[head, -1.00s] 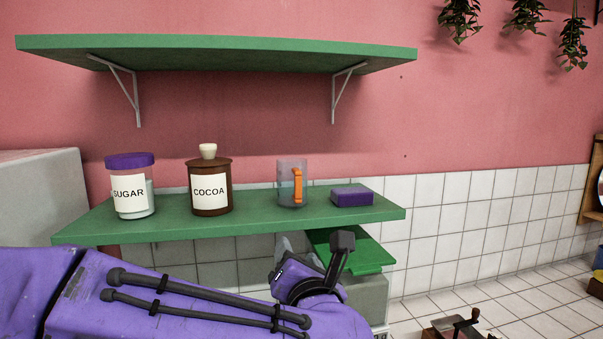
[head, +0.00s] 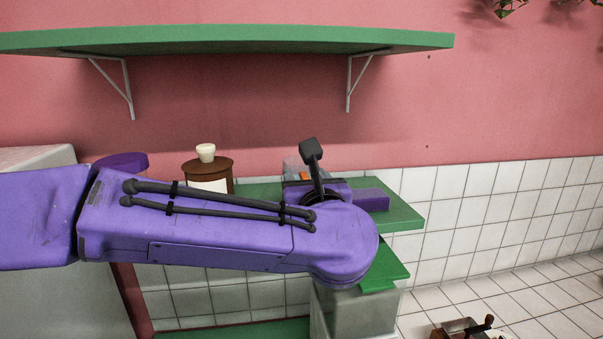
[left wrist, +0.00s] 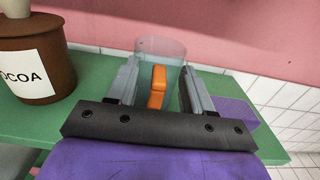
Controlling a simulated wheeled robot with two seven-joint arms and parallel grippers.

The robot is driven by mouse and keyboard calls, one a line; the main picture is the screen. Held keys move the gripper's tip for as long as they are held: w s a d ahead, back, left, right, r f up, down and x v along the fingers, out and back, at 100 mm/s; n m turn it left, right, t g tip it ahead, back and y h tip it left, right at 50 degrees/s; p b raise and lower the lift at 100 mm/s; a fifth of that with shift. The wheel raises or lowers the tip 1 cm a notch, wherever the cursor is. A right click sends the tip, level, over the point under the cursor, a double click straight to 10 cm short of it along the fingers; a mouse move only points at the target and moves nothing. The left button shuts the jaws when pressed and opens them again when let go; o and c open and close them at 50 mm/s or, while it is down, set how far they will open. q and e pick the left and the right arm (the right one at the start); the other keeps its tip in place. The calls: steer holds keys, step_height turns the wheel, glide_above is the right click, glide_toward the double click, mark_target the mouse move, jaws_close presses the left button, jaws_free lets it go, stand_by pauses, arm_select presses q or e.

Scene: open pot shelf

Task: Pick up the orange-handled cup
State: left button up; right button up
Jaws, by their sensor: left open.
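The clear cup stands on the lower green shelf. In the left wrist view its see-through body (left wrist: 161,50) is straight ahead, with its orange handle (left wrist: 157,85) facing me. My left gripper (left wrist: 161,78) is open, with one grey finger on each side of the handle and the cup's near part. I cannot tell whether the fingers touch the cup. In the head view my left wrist hides most of the cup (head: 291,164); only a bit of its rim and orange shows. My right gripper is not in view.
The brown cocoa jar (head: 208,171) stands left of the cup, and the sugar jar's purple lid (head: 122,162) is farther left, behind my arm. A purple block (head: 371,200) lies close on the right. The upper green shelf (head: 230,42) hangs above.

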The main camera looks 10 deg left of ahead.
arm_select(q)
steer(key=shift+s+r, duration=0.1)
steer(key=shift+s, duration=0.15)
steer(key=shift+c, duration=0.9)
steer(key=shift+w, duration=0.15)
jaws_close()
